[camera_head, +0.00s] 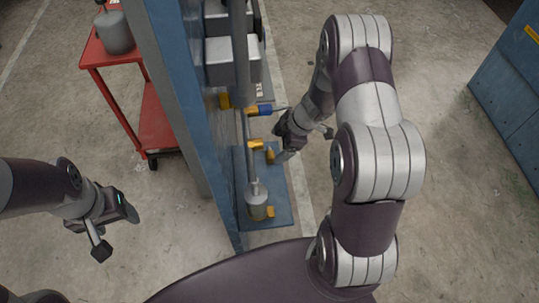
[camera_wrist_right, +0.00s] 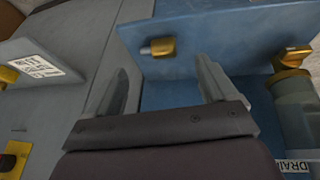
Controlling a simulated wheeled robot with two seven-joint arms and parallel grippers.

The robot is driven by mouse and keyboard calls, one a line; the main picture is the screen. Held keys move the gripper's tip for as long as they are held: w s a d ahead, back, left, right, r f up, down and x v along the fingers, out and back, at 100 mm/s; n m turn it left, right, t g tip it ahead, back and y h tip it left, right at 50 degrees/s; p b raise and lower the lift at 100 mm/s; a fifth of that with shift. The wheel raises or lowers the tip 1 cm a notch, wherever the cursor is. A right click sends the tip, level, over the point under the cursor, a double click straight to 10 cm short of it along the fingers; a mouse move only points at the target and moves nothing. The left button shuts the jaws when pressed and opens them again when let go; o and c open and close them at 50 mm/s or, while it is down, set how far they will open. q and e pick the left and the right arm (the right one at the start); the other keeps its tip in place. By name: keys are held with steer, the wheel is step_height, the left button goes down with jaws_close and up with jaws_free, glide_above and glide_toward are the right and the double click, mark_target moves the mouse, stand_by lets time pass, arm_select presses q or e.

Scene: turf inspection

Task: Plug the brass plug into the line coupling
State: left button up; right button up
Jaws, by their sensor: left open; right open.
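A brass piece with a grey end, likely the plug, shows on the blue shelf in the right wrist view (camera_wrist_right: 160,47). It appears beyond the gap between the fingers, and nothing is gripped. A small brass piece (camera_head: 270,155) by the right gripper in the head view seems to be the same one. My right gripper (camera_head: 284,143) is open and empty beside the panel; its fingers stand apart in the wrist view (camera_wrist_right: 163,85). I cannot tell for sure which fitting is the line coupling; a brass fitting with a blue part (camera_head: 258,110) is on the panel. My left gripper (camera_head: 112,222) is open and empty, left of the panel.
The tall blue panel (camera_head: 172,90) stands between my arms. A grey cylinder (camera_head: 257,200) stands on the blue base plate (camera_head: 286,190). A red cart (camera_head: 150,122) is at left, a blue cabinet (camera_head: 510,85) at right. Floor (camera_head: 455,180) right of my arm is clear.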

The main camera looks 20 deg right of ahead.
mark_target(270, 152)
steer(key=shift+w+a+f, duration=0.1)
steer(key=shift+a, duration=0.05)
steer(key=b+x, duration=0.1)
steer(key=x, duration=0.3)
steer(key=shift+f+b, duration=0.15)
steer(key=shift+b, duration=0.2)
steer(key=shift+w+a+f, duration=0.15)
steer(key=shift+f, duration=0.1)
steer(key=shift+r, duration=0.1)
steer(key=shift+c, duration=1.2)
steer(key=c, duration=0.9)
steer(key=shift+r, duration=0.1)
